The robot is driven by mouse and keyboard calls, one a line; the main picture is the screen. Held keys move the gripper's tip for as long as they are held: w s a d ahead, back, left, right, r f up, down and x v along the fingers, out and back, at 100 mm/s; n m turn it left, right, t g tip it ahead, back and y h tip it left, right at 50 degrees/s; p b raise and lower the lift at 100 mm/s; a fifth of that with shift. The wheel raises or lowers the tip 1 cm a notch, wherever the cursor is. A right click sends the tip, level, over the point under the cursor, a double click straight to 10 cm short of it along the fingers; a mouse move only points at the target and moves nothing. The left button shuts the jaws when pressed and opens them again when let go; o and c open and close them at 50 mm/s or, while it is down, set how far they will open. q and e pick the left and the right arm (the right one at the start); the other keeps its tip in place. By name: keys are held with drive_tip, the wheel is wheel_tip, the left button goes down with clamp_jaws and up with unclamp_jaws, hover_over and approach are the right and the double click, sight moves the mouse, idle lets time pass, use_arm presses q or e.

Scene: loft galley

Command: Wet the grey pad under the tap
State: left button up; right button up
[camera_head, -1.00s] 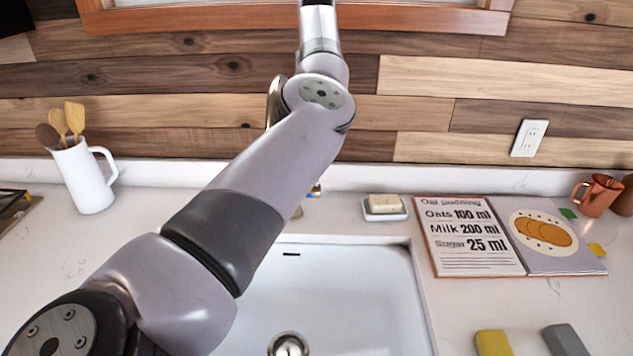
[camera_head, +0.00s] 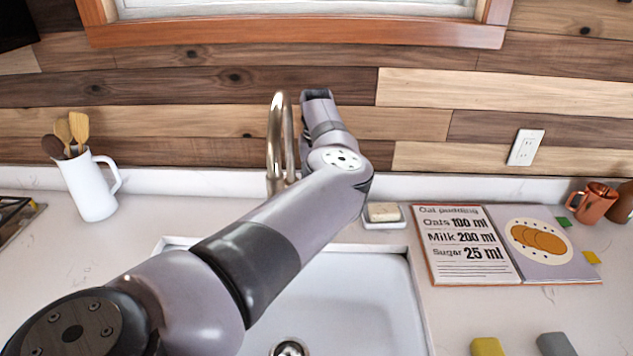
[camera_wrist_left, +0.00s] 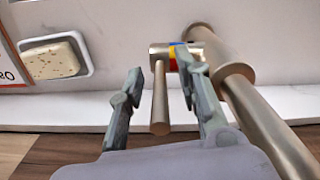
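The grey pad (camera_head: 557,344) lies on the counter right of the sink, beside a yellow pad (camera_head: 487,346), at the bottom edge of the head view. The tap (camera_head: 275,140) stands behind the sink, partly hidden by my left arm. In the left wrist view, my left gripper (camera_wrist_left: 165,92) is open and empty. The tap's lever (camera_wrist_left: 160,105) shows between its fingers, with a visible gap on each side. The tap spout (camera_wrist_left: 262,118) runs past the right finger. In the head view the left fingers are hidden. My right gripper is not in view.
The white sink (camera_head: 365,300) lies under my left arm. A soap dish (camera_head: 384,222) and a recipe book (camera_head: 470,262) are right of the tap. A white jug (camera_head: 90,188) with utensils stands left. A copper mug (camera_head: 595,204) is at the far right.

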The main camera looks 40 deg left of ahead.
use_arm(q)
drive_tip(key=shift+f, duration=0.3)
drive_tip(key=shift+c, duration=0.5)
clamp_jaws()
